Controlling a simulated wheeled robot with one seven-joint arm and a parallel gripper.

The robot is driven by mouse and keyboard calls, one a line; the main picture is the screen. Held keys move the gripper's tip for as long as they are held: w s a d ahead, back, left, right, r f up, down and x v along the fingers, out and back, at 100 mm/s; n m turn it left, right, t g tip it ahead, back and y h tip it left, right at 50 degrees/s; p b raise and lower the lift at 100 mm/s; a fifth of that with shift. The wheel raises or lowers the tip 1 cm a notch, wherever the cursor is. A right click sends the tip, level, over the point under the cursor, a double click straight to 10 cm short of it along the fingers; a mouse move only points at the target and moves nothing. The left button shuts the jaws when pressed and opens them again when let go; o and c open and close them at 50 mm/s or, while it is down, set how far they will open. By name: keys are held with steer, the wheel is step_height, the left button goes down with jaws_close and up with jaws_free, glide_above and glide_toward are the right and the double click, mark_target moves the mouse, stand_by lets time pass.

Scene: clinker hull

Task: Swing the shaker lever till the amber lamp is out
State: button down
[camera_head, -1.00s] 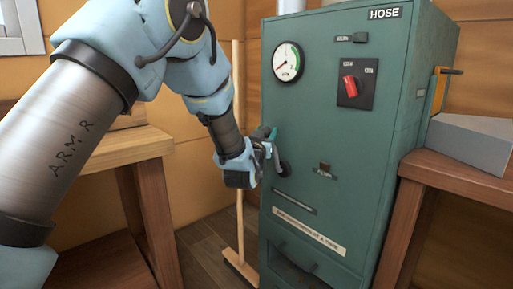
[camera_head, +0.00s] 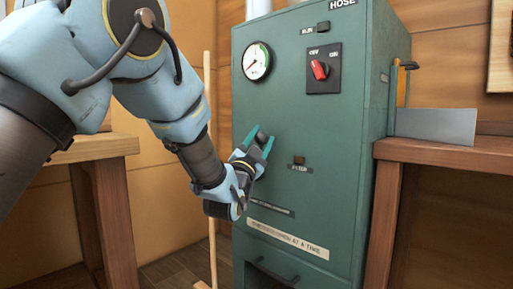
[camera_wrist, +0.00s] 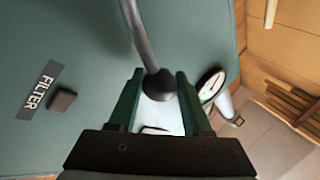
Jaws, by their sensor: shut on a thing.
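The shaker lever shows in the wrist view as a metal rod (camera_wrist: 138,35) ending in a dark ball knob (camera_wrist: 159,85). My gripper (camera_wrist: 159,95) is shut on this knob, one teal finger on each side. In the head view my gripper (camera_head: 260,144) points up at the front of the green cabinet (camera_head: 345,150), with the dark knob (camera_head: 261,136) between its fingertips. The lamp over the FILTER label (camera_head: 298,160) is a small brown square with no visible glow. It looks dark in the wrist view too (camera_wrist: 62,100). Most of the lever is hidden in the head view.
The cabinet carries a round gauge (camera_head: 257,61) and a red switch (camera_head: 319,70) above the gripper. Wooden benches stand at the left (camera_head: 90,148) and right (camera_head: 445,153). A broom handle (camera_head: 211,150) stands upright left of the cabinet.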

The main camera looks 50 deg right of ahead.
steer(key=shift+s+f+m, duration=0.25)
steer(key=shift+m, duration=0.15)
steer(key=shift+c, duration=1.8)
jaws_free()
steer(key=shift+a, duration=0.1)
steer(key=v, duration=1)
steer(key=shift+a+f, duration=0.25)
